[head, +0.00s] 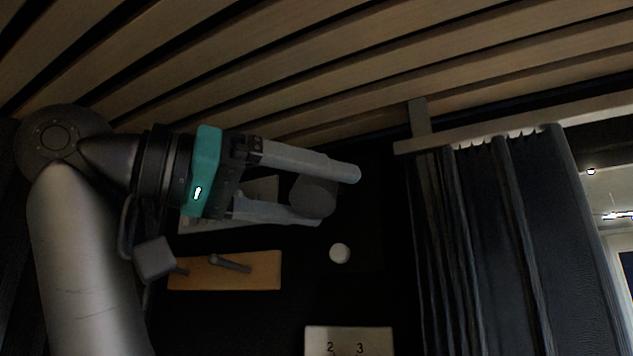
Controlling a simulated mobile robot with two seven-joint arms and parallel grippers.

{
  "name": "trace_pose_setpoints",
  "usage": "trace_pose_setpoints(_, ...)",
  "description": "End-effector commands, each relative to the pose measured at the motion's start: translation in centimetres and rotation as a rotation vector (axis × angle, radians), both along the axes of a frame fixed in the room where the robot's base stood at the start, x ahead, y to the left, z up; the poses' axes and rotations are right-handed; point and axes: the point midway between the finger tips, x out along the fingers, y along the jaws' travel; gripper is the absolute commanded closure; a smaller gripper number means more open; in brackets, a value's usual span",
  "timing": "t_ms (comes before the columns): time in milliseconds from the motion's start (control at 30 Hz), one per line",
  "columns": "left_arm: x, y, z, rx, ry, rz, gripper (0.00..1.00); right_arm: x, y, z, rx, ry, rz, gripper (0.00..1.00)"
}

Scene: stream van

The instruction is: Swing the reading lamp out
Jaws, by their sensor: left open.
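My left gripper (334,197) reaches in from the left with its two fingers apart. A dark grey round piece (313,197), which looks like the head of the reading lamp, shows between the fingers near their tips. The lower finger partly overlaps it. I cannot tell whether the fingers touch it. Any lamp arm or mount behind it is lost in the dark. My right gripper is not in view.
Below are a wooden board (190,279) with a grey lever (230,264), a white round knob (340,253) and a pale panel with numbers (348,338). A dark curtain (540,240) hangs right. The slatted wooden ceiling (300,60) is close above the gripper.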

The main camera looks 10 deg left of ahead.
Motion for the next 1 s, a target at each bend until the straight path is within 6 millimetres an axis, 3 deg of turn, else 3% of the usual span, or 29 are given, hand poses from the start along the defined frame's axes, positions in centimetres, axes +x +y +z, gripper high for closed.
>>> trace_pose_setpoints(367, 0.29, -0.38, -0.03, 0.0, -0.001, 0.001, 0.16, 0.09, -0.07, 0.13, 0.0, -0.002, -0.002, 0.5)
trace_pose_setpoints(1000, 0.26, -0.35, 0.0, 0.0, -0.001, 0.001, 0.88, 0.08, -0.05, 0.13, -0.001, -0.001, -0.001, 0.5)
